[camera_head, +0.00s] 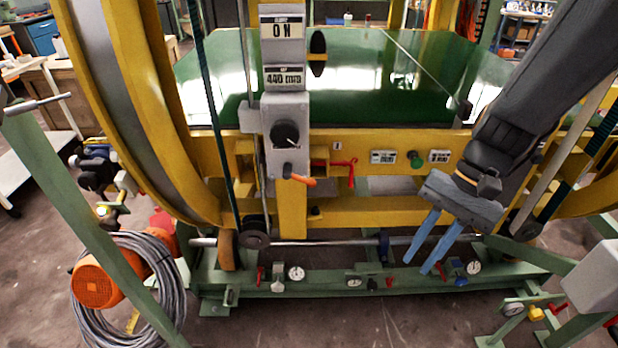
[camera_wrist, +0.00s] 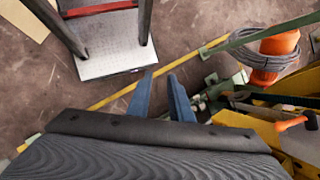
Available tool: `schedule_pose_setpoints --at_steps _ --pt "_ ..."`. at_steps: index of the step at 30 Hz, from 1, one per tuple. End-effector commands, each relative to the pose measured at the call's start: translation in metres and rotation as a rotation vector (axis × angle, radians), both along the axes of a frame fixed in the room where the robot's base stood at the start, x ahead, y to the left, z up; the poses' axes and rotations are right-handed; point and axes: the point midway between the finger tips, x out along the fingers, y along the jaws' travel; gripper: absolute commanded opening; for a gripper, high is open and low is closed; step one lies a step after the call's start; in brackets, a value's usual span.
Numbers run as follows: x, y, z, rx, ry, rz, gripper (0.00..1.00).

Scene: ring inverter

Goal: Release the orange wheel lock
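A lever with an orange handle (camera_head: 299,179) sticks out to the right from the grey control post, below a black knob. It is the most likely orange wheel lock, but no label confirms this. An orange-handled lever also shows at the right edge of the wrist view (camera_wrist: 290,124). My gripper (camera_head: 419,266) has two blue fingers, apart and empty. It hangs to the right of the lever and lower in the picture, before the yellow frame. In the wrist view my gripper (camera_wrist: 161,75) points over the floor, with the lever off to the right.
A red lever (camera_head: 340,163) and a green button (camera_head: 415,159) sit on the yellow beam. Gauges and small valves line the green base rail (camera_head: 330,284). A coiled grey hose (camera_head: 128,290) lies with an orange motor (camera_head: 95,283) at left.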

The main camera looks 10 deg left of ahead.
Motion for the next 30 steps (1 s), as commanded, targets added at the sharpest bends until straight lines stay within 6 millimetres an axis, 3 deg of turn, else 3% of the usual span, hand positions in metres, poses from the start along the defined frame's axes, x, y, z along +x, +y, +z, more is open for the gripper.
schedule_pose_setpoints --at_steps 7,13,21,25,30 --pt "0.038 0.083 -0.002 0.292 0.327 -0.286 0.19" --pt "0.092 0.136 0.001 0.563 0.539 -0.497 0.19" --pt "0.155 0.161 0.001 0.843 0.685 -0.676 0.19" --pt "0.167 0.164 0.001 0.898 0.706 -0.707 0.19" --pt "0.167 0.179 0.002 0.911 0.711 -0.711 0.19"
